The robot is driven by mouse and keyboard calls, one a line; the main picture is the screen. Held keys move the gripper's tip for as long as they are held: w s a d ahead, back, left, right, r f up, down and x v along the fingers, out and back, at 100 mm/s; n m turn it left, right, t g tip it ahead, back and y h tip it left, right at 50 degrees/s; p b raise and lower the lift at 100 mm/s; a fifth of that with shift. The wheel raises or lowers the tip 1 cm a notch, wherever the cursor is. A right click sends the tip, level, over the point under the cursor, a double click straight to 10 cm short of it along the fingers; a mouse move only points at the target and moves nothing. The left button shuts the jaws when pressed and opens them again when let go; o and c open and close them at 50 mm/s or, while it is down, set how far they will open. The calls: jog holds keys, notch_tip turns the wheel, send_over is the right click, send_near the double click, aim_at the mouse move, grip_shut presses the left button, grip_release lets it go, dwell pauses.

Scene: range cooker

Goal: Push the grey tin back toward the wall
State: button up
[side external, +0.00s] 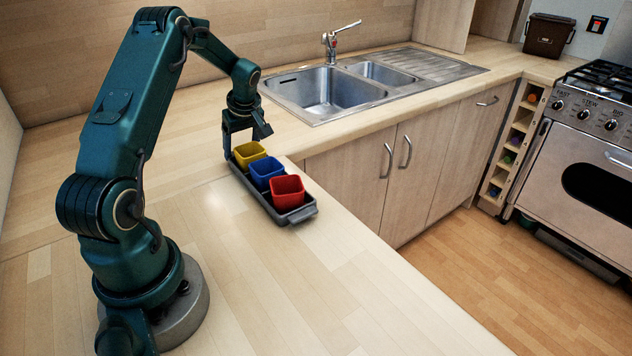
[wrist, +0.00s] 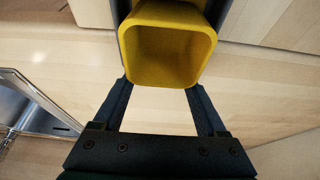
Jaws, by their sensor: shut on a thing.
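The grey tin (side external: 256,197) is a long, narrow, dark grey tray on the wooden counter, with a handle at its near end. It holds a yellow cup (side external: 248,153), a blue cup (side external: 266,172) and a red cup (side external: 287,191) in a row. My gripper (side external: 230,150) is at the tin's far end, beside the yellow cup.
A steel sink (side external: 325,90) with a tap (side external: 336,42) lies behind and right of the tin. The counter's front edge runs close along the tin's right side. The wooden wall (side external: 60,45) is at the back. Bare counter (side external: 190,125) lies beyond the gripper.

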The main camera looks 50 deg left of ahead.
jog(key=shift+s, duration=2.25)
jog(key=o, duration=1.6)
jog(key=shift+c, duration=0.2)
jog(key=shift+v, duration=2.6)
jog(key=shift+d, duration=0.1)
